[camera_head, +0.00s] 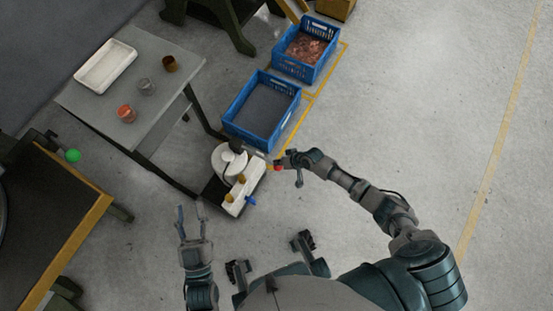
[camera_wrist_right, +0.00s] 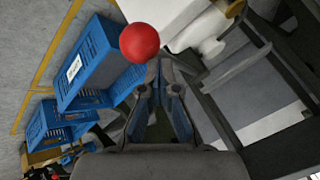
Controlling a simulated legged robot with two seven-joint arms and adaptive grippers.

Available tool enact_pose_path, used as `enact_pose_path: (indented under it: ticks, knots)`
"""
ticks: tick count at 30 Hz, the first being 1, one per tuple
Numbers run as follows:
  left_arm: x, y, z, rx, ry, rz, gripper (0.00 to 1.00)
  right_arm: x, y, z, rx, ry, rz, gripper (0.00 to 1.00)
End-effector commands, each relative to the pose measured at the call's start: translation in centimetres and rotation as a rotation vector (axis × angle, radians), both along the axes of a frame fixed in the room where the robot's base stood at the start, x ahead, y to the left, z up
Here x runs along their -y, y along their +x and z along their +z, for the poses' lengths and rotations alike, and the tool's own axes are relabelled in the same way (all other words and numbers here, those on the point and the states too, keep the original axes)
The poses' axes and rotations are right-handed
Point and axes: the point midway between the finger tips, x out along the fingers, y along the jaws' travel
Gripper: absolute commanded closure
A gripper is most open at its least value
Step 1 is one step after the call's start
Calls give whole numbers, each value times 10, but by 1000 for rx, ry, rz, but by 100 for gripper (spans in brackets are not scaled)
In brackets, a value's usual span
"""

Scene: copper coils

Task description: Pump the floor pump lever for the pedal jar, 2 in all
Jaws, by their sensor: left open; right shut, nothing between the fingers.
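The floor pump (camera_head: 240,190) is a white unit with a round white part, brass-coloured pieces and a small blue part, standing on the floor in the middle of the head view. A red ball knob (camera_head: 278,168) shows at its right side. My right gripper (camera_head: 281,161) is shut and empty right by this knob. In the right wrist view the red knob (camera_wrist_right: 139,42) is just ahead and left of the fingertips (camera_wrist_right: 162,66); I cannot tell whether they touch. My left gripper (camera_head: 190,212) is open and empty, left of the pump and apart from it. The pedal jar cannot be singled out.
A blue crate with dark contents (camera_head: 236,121) stands just behind the pump, and another with copper pieces (camera_head: 332,56) behind that. A grey table (camera_head: 150,60) bears a white tray (camera_head: 105,65) and several small jars. A dark bench (camera_head: 50,215) is at left. The right floor is clear.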

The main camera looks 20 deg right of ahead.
Motion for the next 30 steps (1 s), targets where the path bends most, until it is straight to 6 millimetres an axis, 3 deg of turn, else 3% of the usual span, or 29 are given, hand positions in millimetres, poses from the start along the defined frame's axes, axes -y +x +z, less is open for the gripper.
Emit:
enact_pose_path:
  ticks: [30]
  knots:
    - [0,0,-13,-14,0,0,56,2,-5,-16,-9,-4,2,100]
